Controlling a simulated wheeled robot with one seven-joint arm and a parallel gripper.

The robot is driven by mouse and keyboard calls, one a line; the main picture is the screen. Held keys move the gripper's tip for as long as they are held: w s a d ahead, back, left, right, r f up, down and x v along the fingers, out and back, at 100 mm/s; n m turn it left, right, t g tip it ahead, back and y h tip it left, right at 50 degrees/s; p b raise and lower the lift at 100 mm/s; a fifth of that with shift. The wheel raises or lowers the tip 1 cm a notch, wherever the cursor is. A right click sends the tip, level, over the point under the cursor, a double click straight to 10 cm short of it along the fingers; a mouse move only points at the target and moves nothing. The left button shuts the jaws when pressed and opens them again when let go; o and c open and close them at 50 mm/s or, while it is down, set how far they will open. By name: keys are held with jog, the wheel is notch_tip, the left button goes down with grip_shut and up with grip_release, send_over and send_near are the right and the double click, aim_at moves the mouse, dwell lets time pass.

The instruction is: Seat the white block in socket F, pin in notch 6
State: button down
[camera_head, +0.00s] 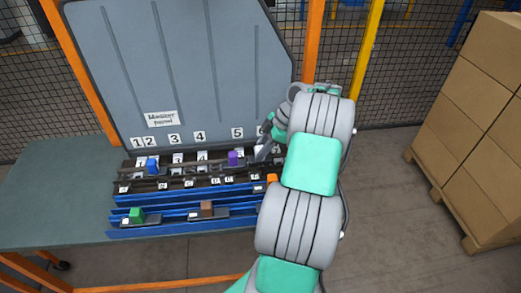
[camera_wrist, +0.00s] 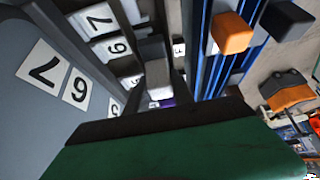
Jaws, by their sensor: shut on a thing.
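My gripper (camera_head: 265,150) is at the right end of the rack, low in front of the upright grey panel. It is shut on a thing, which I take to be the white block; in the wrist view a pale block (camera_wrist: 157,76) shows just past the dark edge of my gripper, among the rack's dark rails. My gripper's green and black body hides its lower part, so I cannot tell whether it is seated or where its pin is. Tags 6 (camera_wrist: 79,88) and 7 (camera_wrist: 43,66) are on the panel beside it.
The rack holds a blue block (camera_head: 152,166) and a purple block (camera_head: 234,158). Green (camera_head: 136,215) and brown (camera_head: 207,208) blocks stand on the front blue rails. An orange block (camera_wrist: 231,33) and a dark grey block (camera_wrist: 287,20) are near my gripper. Cartons (camera_head: 480,110) stand right.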

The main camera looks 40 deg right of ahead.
jog(key=shift+f+b, duration=0.35)
jog(key=shift+f, duration=0.25)
jog(key=c, duration=1)
grip_release()
jog(key=p+v, duration=0.1)
jog(key=v, duration=0.7)
jog(key=shift+p, duration=0.3)
